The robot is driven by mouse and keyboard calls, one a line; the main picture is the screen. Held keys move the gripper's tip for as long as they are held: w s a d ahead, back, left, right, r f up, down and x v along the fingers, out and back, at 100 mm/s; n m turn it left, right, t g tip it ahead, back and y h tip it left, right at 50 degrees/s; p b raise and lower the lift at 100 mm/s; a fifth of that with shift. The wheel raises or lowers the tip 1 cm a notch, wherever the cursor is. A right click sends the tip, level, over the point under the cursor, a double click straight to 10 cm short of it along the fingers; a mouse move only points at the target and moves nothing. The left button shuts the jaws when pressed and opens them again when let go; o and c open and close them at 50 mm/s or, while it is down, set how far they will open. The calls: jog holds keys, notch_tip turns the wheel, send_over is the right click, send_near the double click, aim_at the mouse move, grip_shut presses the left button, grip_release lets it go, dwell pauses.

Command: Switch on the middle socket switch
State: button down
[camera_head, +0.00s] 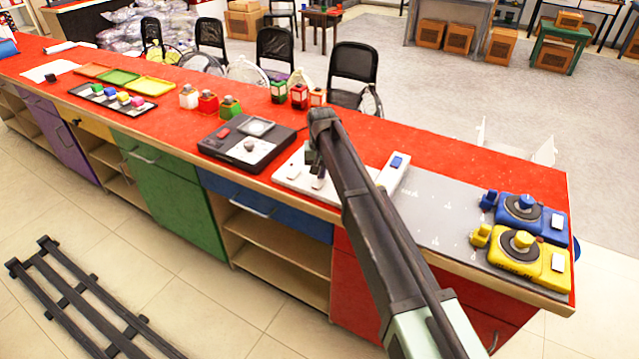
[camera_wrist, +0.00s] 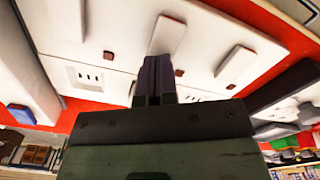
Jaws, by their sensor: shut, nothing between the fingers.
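The white socket panel (camera_head: 291,173) lies on the red counter, partly hidden behind my arm in the head view. In the wrist view the panel (camera_wrist: 120,35) fills the upper part, with raised white rocker switches and dark socket holes. One white switch (camera_wrist: 169,33) stands directly beyond my fingertips, between a white switch on the right (camera_wrist: 236,66) and another on the left (camera_wrist: 66,18). My gripper (camera_wrist: 158,60) is shut and empty, its tips overlapping the near end of the middle switch in the picture. I cannot tell whether they touch. The head view mostly hides the fingers.
A black device (camera_head: 250,142) is left of the panel. A white box with a blue button (camera_head: 393,168) is on its right. Blue (camera_head: 530,217) and yellow (camera_head: 522,251) devices stand at the right end. Small colored bottles (camera_head: 208,103) stand behind the black device.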

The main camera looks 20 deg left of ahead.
jog(key=shift+f+b, duration=0.6)
jog(key=shift+r, duration=0.1)
notch_tip(320, 180, up, 7)
jog(key=p, duration=0.7)
jog(key=s+d+m, duration=0.1)
jog(key=s+d, duration=0.7)
jog(key=d, duration=0.6)
jog(key=s+d+m, duration=0.1)
jog(key=s+d, duration=0.8)
jog(key=d, duration=0.6)
jog(key=s+d+m, duration=0.2)
jog(key=s+d, duration=0.6)
jog(key=d, duration=0.6)
jog(key=shift+s+d, duration=0.25)
jog(key=shift+d, duration=0.15)
